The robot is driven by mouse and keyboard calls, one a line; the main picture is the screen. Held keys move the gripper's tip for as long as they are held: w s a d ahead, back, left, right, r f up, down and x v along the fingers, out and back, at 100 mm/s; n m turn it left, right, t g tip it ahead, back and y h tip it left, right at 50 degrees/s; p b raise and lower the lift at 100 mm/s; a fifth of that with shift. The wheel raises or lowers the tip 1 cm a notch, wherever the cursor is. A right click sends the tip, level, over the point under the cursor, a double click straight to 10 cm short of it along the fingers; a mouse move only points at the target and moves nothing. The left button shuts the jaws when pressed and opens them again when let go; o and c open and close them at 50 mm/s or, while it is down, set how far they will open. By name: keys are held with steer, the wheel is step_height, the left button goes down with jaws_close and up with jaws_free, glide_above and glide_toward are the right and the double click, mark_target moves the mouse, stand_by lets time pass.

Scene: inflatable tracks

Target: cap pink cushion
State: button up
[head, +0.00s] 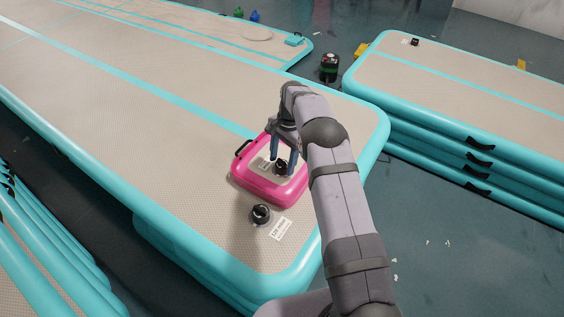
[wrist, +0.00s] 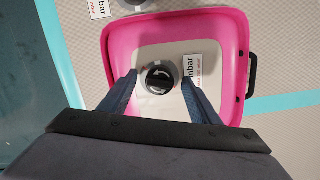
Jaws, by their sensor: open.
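The pink cushion (head: 246,186) lies on the large inflatable track, with a pale top panel and a pink rim; it also fills the middle of the wrist view (wrist: 122,38). A round black cap with a white arrow (wrist: 159,76) sits on a grey ring at the cushion's valve; it shows small in the head view (head: 281,167). I cannot tell how firmly it is seated. My gripper (head: 283,163) points down over the cushion, open, with one blue finger on each side of the cap. In the wrist view (wrist: 160,80), gaps show between both fingertips and the cap.
A second black valve piece (head: 260,214) and a white printed label (head: 280,229) are on the track beside the cushion. The cushion has a black handle (wrist: 251,76). The track's turquoise edge (head: 240,279) is close by. A dark device (head: 329,67) stands on the floor behind.

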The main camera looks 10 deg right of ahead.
steer(key=r, duration=0.6)
steer(key=shift+w+d+b, duration=0.25)
steer(key=shift+d+b, duration=0.05)
steer(key=shift+d, duration=0.1)
steer(key=shift+r, duration=0.2)
steer(key=shift+s+r, duration=0.2)
steer(key=shift+r, duration=0.1)
steer(key=s+r+n+h, duration=0.1)
steer(key=s+r+n, duration=0.2)
steer(key=s, duration=0.4)
steer(key=s+r+n, duration=0.3)
steer(key=s, duration=0.4)
steer(key=s+f+n, duration=0.2)
steer(key=s+n, duration=0.4)
steer(key=s, duration=1.4)
step_height(320, 180, up, 12)
steer(key=p, duration=1.2)
steer(key=shift+w+a+t+h, duration=0.15)
steer(key=shift+a+t+h, duration=0.15)
steer(key=shift+a+t, duration=0.15)
